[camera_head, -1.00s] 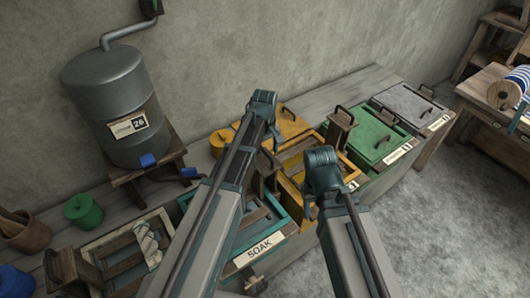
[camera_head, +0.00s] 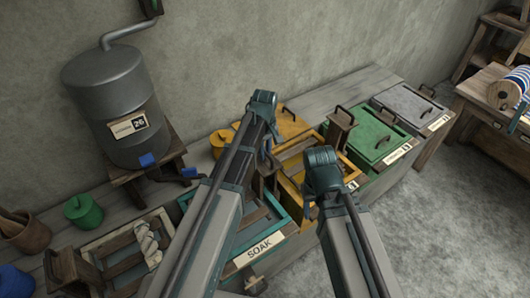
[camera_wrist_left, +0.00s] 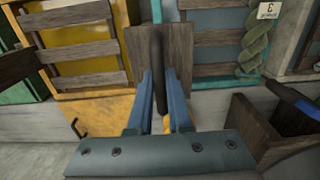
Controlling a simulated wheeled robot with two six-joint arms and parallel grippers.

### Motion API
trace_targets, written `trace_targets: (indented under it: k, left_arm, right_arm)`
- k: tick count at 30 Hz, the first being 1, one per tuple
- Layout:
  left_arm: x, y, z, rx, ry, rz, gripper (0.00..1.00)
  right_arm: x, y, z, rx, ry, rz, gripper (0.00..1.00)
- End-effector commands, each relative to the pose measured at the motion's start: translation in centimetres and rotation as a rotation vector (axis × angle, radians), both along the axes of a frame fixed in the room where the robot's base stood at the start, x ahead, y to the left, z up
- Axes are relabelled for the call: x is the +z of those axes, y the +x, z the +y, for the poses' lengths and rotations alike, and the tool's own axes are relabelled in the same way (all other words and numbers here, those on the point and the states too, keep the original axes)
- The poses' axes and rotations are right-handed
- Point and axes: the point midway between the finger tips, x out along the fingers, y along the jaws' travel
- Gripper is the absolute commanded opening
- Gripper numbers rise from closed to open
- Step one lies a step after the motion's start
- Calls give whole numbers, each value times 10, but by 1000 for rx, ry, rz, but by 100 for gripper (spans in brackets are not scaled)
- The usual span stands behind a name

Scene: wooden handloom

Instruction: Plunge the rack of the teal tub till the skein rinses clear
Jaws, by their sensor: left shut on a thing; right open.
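The teal tub (camera_head: 187,202), labelled SOAK, is low in the middle of the head view, partly hidden by my left arm. Its slatted rack (camera_wrist_left: 212,40) shows in the left wrist view, with a greenish twisted skein (camera_wrist_left: 258,38) across its right end. My left gripper (camera_wrist_left: 160,82) is shut on a dark upright handle (camera_wrist_left: 158,50) in front of a brown wooden board (camera_wrist_left: 137,55). In the head view my left arm hides most of this grip. My right arm reaches over the tub row, but its fingertips are hidden.
A yellow tub (camera_head: 291,193) stands right of the teal one, then lidded green (camera_head: 362,140) and grey (camera_head: 405,103) tubs. At left, a pale skein (camera_head: 149,243) lies on a slatted tray. A metal tank (camera_head: 100,90) stands behind. Grey floor lies open at right.

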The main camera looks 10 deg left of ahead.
Motion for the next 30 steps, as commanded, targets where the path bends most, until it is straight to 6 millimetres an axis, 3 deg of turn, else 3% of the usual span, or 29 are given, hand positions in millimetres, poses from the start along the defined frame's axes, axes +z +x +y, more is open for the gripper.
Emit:
trace_targets:
  k: [30]
  left_arm:
    - [-90, 0, 0, 0, 0, 0, 0]
  right_arm:
    - [-90, 0, 0, 0, 0, 0, 50]
